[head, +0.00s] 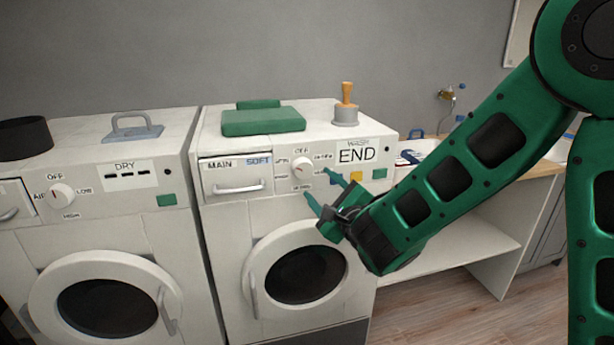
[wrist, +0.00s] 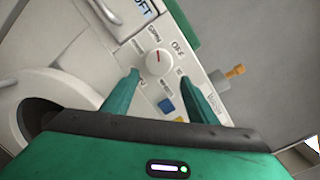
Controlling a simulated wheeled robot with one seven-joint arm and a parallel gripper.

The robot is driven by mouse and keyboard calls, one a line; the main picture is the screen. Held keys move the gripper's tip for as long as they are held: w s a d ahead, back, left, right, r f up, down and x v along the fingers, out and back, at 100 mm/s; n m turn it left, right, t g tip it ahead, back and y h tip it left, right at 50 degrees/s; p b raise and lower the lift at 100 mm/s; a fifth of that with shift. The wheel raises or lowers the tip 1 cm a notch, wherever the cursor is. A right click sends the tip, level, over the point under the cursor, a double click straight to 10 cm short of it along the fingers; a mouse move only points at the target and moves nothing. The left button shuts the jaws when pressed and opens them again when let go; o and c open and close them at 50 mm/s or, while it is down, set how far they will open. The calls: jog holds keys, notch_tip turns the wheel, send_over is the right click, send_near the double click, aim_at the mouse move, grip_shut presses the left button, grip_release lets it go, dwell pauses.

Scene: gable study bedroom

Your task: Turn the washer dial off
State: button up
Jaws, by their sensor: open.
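The dial also shows in the wrist view (wrist: 159,63). Its red mark there does not line up squarely with the OFF label (wrist: 178,46). The washer's display (head: 357,155) reads END. My gripper (head: 318,185) is open and empty, to the lower right of the dial. In the wrist view the dial lies just ahead of and between the fingertips (wrist: 160,77); I see no contact.
The dryer (head: 115,210) with its own dial (head: 62,194) stands at left. Coloured buttons (head: 335,178) and a drawer handle (head: 240,188) flank the washer dial.

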aim_at(306, 172)
jog(key=x, duration=0.9)
jog(key=shift+s, duration=0.1)
jog(key=c, duration=0.8)
